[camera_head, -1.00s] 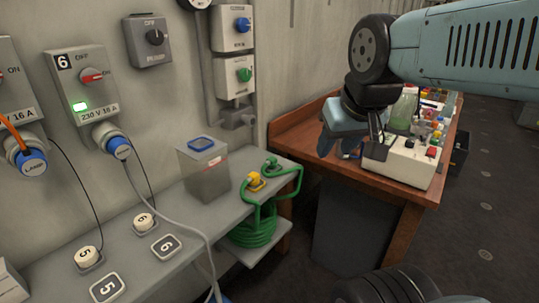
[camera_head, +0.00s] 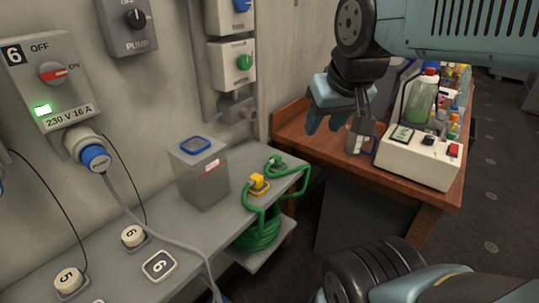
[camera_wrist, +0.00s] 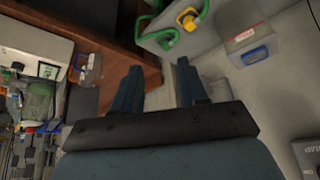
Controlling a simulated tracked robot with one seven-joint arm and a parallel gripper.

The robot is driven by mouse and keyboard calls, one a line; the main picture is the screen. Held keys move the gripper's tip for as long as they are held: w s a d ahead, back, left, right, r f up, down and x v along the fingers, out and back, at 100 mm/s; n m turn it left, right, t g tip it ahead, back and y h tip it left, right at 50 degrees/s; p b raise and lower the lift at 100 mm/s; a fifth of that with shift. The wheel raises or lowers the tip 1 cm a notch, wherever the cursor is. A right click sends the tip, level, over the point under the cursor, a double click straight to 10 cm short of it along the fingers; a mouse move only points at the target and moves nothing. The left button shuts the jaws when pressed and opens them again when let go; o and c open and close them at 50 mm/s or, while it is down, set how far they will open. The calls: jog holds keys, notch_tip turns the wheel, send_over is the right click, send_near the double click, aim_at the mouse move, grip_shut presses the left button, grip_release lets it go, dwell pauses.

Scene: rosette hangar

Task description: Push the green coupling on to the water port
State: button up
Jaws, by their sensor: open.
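The green coupling (camera_head: 276,163) sits at the end of a green hose, on the back right of the grey shelf. It also shows near the top of the wrist view (camera_wrist: 166,40). A yellow fitting (camera_head: 258,183) stands just in front of it; it also shows in the wrist view (camera_wrist: 188,18). I cannot tell for sure which fitting is the water port.
The coiled green hose (camera_head: 258,235) lies below the shelf top. A grey bin with a blue-rimmed lid (camera_head: 200,178) stands left of the couplings. The wooden bench (camera_head: 435,192) carries a white instrument (camera_head: 412,165) and bottles.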

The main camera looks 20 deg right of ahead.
jog(key=o, duration=0.3)
jog(key=shift+w, duration=0.25)
jog(key=shift+o, duration=1.4)
jog(key=w+f+g, duration=0.2)
jog(key=w+f, duration=0.1)
jog(key=w, duration=1)
jog(key=shift+a+m, duration=0.3)
jog(key=shift+m, duration=0.1)
jog(key=m+g, duration=0.1)
jog(key=g, duration=0.1)
send_over(276, 157)
notch_tip(276, 157, down, 11)
jog(key=shift+s+a+f, duration=0.1)
jog(key=shift+s+a, duration=0.2)
jog(key=shift+s, duration=0.2)
jog(key=shift+f, duration=0.1)
jog(key=f, duration=0.5)
jog(key=w+f, duration=0.1)
jog(key=f, duration=0.2)
jog(key=shift+d+f, duration=0.1)
jog(key=shift+f, duration=0.1)
jog(key=shift+w+d+f, duration=0.1)
jog(key=shift+f, duration=1.2)
jog(key=shift+w+d+f, duration=0.1)
jog(key=shift+f, duration=1.15)
